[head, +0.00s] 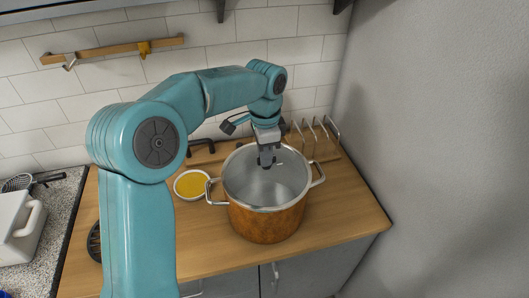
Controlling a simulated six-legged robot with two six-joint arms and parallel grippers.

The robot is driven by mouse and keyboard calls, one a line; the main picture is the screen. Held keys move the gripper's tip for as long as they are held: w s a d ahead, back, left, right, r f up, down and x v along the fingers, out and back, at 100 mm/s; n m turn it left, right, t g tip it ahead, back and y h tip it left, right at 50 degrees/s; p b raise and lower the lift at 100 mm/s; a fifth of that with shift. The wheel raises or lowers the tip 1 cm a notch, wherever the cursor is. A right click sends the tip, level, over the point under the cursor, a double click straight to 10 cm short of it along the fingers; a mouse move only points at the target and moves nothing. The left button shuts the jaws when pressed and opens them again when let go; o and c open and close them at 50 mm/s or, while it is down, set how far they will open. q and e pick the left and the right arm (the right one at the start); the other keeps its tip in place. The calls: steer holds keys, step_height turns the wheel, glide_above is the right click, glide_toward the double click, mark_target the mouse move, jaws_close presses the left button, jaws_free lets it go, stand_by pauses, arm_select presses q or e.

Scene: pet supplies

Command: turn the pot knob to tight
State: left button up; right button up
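The pot (262,224) stands on the wooden counter, with a copper-brown body, a shiny metal rim and two metal side handles. Its top looks grey and glossy, and I cannot tell for sure whether it is a lid or the bare inside. My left gripper (267,164) points down over the top of the pot, near its far-middle part. The fingers are small and close together, and I cannot tell whether they are shut or hold anything. The pot knob cannot be made out; the gripper may hide it. My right gripper is out of view.
A white bowl of yellow food (191,185) stands just left of the pot. A wire rack (318,136) stands behind it to the right. A grey wall (440,130) closes the right side. The counter's right front (345,225) is clear.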

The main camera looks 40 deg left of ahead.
arm_select(q)
steer(key=o, duration=0.4)
steer(key=shift+f, duration=0.15)
steer(key=shift+c, duration=0.2)
steer(key=shift+w, duration=0.1)
step_height(320, 180, up, 16)
steer(key=shift+r, duration=0.2)
steer(key=shift+f, duration=0.1)
